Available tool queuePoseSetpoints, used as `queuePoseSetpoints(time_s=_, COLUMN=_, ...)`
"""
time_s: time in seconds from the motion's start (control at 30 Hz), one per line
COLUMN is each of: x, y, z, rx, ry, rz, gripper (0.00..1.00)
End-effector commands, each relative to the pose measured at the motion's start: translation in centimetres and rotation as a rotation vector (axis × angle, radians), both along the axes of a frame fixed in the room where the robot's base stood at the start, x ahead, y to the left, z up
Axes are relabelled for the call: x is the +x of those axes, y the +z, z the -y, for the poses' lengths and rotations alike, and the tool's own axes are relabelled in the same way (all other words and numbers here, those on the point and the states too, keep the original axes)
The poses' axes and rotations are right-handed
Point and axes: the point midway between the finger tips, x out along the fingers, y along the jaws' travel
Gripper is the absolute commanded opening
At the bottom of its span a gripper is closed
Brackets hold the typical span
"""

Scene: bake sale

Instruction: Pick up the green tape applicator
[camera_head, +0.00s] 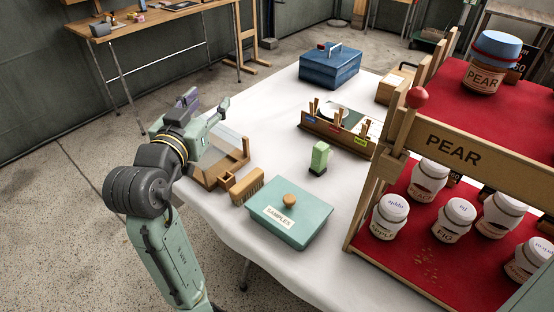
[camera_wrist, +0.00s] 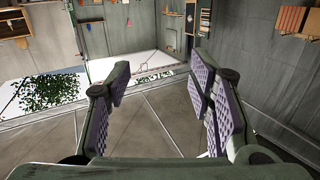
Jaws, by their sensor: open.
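A small upright light-green block-shaped thing (camera_head: 319,156) with a dark base stands on the white-covered table in the head view. It looks like the green tape applicator, though its details are too small to read. My gripper (camera_head: 207,104) is up and to the left of it, above the table's left edge and well apart from it. In the wrist view my gripper (camera_wrist: 160,80) has its two padded fingers spread with nothing between them. The applicator does not show in the wrist view.
On the white table (camera_head: 274,117) are a teal SAMPLES box (camera_head: 310,222), a wooden brush (camera_head: 247,187), a wooden tray (camera_head: 207,180), a wooden rack (camera_head: 340,137) and a blue box (camera_head: 331,68). A red-shelved jar stand (camera_head: 465,153) blocks the right side.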

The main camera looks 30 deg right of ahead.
Motion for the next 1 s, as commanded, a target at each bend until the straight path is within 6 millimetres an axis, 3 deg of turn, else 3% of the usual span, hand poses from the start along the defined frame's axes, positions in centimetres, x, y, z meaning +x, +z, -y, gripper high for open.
queuePoseSetpoints(time_s=0.03, x=-1.9, y=-2.6, z=3.9, rx=0.052, ry=-0.123, rz=-0.059, gripper=0.48)
queuePoseSetpoints(time_s=0.1, x=-4.7, y=-5.6, z=7.8, rx=0.127, ry=-0.272, rz=-0.126, gripper=0.48)
queuePoseSetpoints(time_s=0.2, x=-8.3, y=-8.5, z=11.3, rx=0.212, ry=-0.43, rz=-0.189, gripper=0.48)
queuePoseSetpoints(time_s=0.33, x=-10.8, y=-10.4, z=13.4, rx=0.271, ry=-0.538, rz=-0.224, gripper=0.48)
queuePoseSetpoints(time_s=0.6, x=-10.2, y=-12.2, z=17.2, rx=0.282, ry=-0.556, rz=-0.231, gripper=0.48)
queuePoseSetpoints(time_s=0.83, x=-9.7, y=-12.8, z=18.8, rx=0.282, ry=-0.554, rz=-0.231, gripper=0.48)
queuePoseSetpoints(time_s=1.0, x=-9.2, y=-13.3, z=21.2, rx=0.282, ry=-0.554, rz=-0.233, gripper=0.48)
